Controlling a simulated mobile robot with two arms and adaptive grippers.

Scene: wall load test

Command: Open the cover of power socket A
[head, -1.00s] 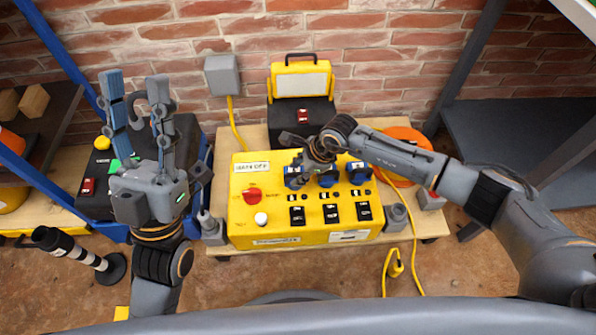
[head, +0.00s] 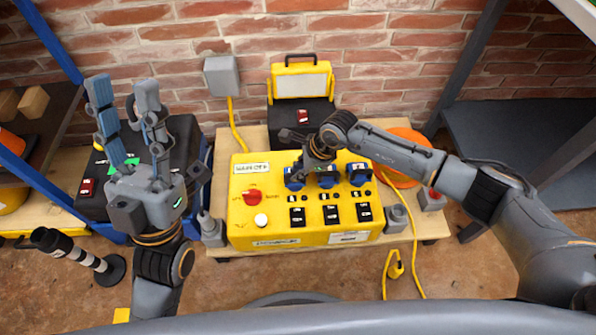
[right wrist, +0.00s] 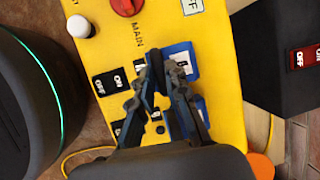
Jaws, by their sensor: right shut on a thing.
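The yellow power box (head: 245,215) stands on a low wooden platform. Its top has a row of blue socket covers. The leftmost blue cover (head: 294,183) is partly hidden by my right gripper (head: 303,172); I cannot read its letter. In the right wrist view this cover (right wrist: 184,58) lies at the fingertips of my right gripper (right wrist: 162,60), which is shut on its edge. The middle cover (head: 327,181) and the right cover (head: 359,175) look down. My left gripper (head: 122,85) is open and empty, fingers up, left of the box.
A red main switch (head: 252,197) and a white knob (head: 261,220) are on the box's left side. Several black switches (head: 331,214) lie in front of the sockets. A black-and-yellow case (head: 302,80) stands behind. A yellow cable (head: 412,240) runs down the right side.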

